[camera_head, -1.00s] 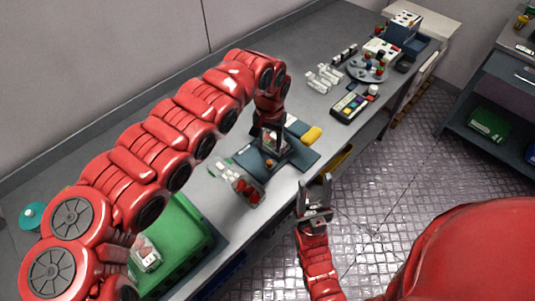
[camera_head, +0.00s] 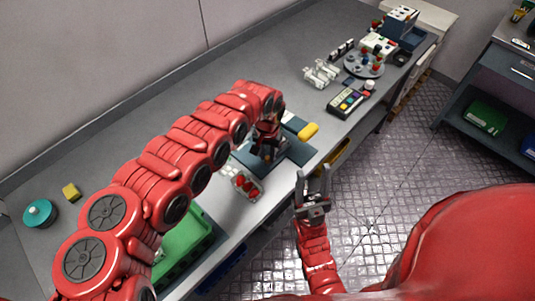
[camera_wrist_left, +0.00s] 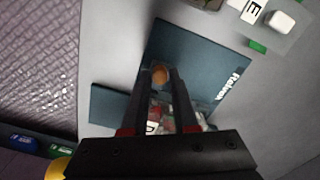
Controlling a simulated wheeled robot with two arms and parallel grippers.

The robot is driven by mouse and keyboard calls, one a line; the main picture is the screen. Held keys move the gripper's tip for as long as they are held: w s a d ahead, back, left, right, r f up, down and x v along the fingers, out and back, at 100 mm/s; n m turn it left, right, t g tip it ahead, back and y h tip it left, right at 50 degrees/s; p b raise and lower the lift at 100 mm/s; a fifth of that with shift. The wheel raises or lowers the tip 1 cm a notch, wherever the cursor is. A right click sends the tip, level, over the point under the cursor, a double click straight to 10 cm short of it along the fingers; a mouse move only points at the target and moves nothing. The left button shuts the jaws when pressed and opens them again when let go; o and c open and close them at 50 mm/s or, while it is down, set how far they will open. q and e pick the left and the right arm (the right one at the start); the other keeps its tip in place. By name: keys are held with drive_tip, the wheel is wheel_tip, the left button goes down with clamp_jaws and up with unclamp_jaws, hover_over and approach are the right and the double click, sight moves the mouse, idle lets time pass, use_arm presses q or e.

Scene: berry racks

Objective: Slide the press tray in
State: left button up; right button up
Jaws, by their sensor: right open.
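A dark blue plate (camera_head: 297,157) lies near the bench's front edge, and its white lettering shows in the left wrist view (camera_wrist_left: 205,55). I cannot tell the press tray apart from it. My left gripper (camera_head: 265,153) points down over the plate. In the left wrist view its fingers (camera_wrist_left: 166,78) are slightly apart near a round orange-brown knob (camera_wrist_left: 160,74); I cannot tell whether they grip it. A clear piece with red and white parts (camera_wrist_left: 187,118) shows behind the fingers, partly hidden. My right gripper (camera_head: 313,179) is open and empty, over the floor in front of the bench.
A clear punnet of red berries (camera_head: 246,185) lies left of the plate. A yellow object (camera_head: 308,131) lies on its right. A green crate (camera_head: 185,250) stands at the lower left. A keypad device (camera_head: 346,102) and a round tray (camera_head: 363,65) stand further right. The back bench strip is clear.

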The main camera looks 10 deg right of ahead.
use_arm(q)
clamp_jaws()
idle(1.1)
